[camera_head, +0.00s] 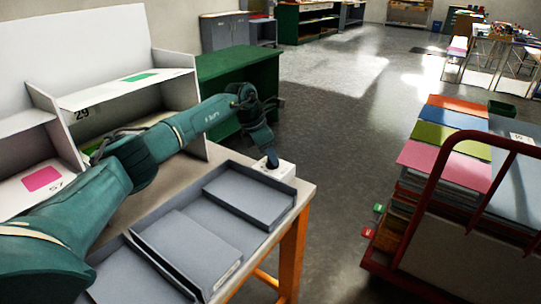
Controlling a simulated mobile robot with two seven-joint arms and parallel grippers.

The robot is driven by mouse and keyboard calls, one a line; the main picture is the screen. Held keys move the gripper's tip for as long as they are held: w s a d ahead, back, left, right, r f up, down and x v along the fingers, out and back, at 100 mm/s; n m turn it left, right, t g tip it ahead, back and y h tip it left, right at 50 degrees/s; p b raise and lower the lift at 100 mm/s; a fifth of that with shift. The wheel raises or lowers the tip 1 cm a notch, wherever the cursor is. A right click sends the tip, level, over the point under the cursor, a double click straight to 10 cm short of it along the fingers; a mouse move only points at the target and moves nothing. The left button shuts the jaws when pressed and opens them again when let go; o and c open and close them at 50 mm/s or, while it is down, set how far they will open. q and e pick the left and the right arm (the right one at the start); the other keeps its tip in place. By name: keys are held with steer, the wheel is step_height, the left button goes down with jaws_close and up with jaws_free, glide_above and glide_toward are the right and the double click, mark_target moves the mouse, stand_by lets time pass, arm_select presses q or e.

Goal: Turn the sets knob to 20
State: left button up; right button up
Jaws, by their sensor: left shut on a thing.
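A small white box (285,171) sits at the far right corner of the wooden table, beside the grey trays. My left gripper (271,158) points down onto the top of this box and is shut on the knob there. The knob is mostly hidden by the fingers. Any numbers on its dial are too small to read. My left arm reaches in from the left over the table. My right gripper is not in view.
Grey trays (262,207) cover most of the wooden table. A white shelf unit (90,40) stands at the left, and a green cabinet (240,75) behind. A red-framed cart (385,225) with coloured boards stands at the right. The floor (335,130) between is clear.

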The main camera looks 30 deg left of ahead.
arm_select(q)
steer(key=shift+w+m+h, duration=0.1)
steer(key=shift+m+h, duration=0.2)
steer(key=shift+m, duration=0.5)
steer(key=shift+r+m+b, duration=0.1)
steer(key=shift+m+b, duration=0.2)
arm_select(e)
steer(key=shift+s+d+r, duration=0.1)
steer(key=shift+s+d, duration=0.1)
arm_select(q)
steer(key=o, duration=1)
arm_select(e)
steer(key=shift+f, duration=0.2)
arm_select(q)
steer(key=v, duration=1.3)
steer(key=shift+w+p, duration=0.2)
steer(key=shift+p, duration=0.25)
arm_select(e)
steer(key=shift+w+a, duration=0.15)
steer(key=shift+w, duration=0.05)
arm_select(q)
steer(key=shift+a+r, duration=0.1)
